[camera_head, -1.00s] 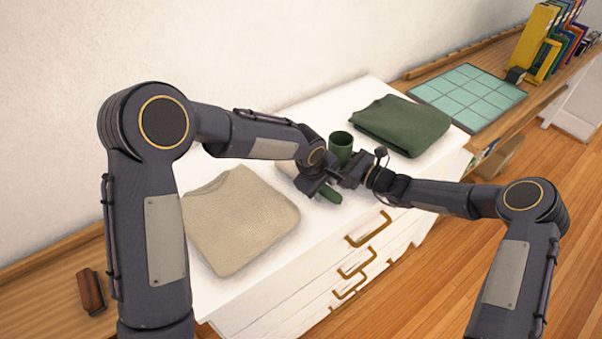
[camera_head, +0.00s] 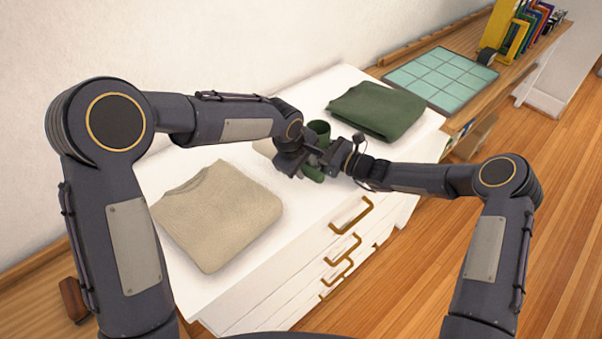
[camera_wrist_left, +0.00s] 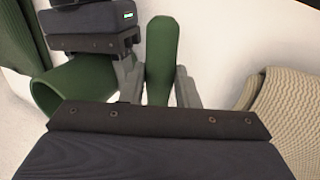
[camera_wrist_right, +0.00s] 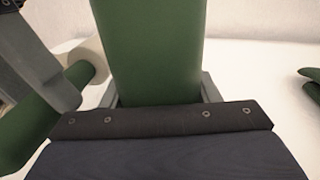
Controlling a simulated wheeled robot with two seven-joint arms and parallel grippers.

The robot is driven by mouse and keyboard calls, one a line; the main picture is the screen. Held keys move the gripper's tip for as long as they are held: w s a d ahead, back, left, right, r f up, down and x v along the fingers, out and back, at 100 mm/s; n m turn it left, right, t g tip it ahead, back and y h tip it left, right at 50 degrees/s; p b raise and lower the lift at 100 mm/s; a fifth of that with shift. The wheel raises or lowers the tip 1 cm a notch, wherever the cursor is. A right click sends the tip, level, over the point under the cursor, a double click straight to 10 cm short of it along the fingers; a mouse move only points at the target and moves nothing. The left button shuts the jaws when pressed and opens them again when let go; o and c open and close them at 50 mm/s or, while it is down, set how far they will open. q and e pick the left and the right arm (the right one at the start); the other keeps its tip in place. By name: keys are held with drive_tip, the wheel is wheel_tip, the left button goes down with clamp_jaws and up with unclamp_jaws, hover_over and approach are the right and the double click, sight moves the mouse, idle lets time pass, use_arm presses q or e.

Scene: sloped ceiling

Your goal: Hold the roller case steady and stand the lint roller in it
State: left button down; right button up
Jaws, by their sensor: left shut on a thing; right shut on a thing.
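My left gripper (camera_head: 296,163) is shut on the lint roller's green handle (camera_head: 313,173), close in front of the case. The handle (camera_wrist_left: 162,60) shows between the jaws in the left wrist view, beside the open case (camera_wrist_left: 75,95). In the right wrist view the roller is tilted outside the case, its pale roll (camera_wrist_right: 88,62) partly hidden by my left gripper.
A beige folded garment (camera_head: 218,215) lies left on the white cabinet top (camera_head: 285,232). A dark green folded garment (camera_head: 377,110) lies behind and right of the case. A teal tiled mat (camera_head: 440,78) and binders (camera_head: 515,35) are farther right.

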use_arm(q)
drive_tip(key=r, duration=0.6)
drive_tip(key=shift+d, duration=0.4)
drive_tip(key=w+d+r+n+t+h, duration=0.2)
drive_tip(key=d+r+n+h, duration=0.35)
drive_tip(key=r+n, duration=0.55)
drive_tip(key=w+a+r+n+t, duration=0.2)
drive_tip(key=w+r+n+t, duration=0.15)
drive_tip(key=r+t, duration=0.2)
drive_tip(key=w+a+r+n+t, duration=0.2)
drive_tip(key=r+n+t, duration=0.3)
drive_tip(key=r, duration=0.2)
wheel_tip(320, 180, down, 15)
drive_tip(key=shift+r+t, duration=0.15)
drive_tip(key=shift+t, duration=0.2)
drive_tip(key=shift+d, duration=0.1)
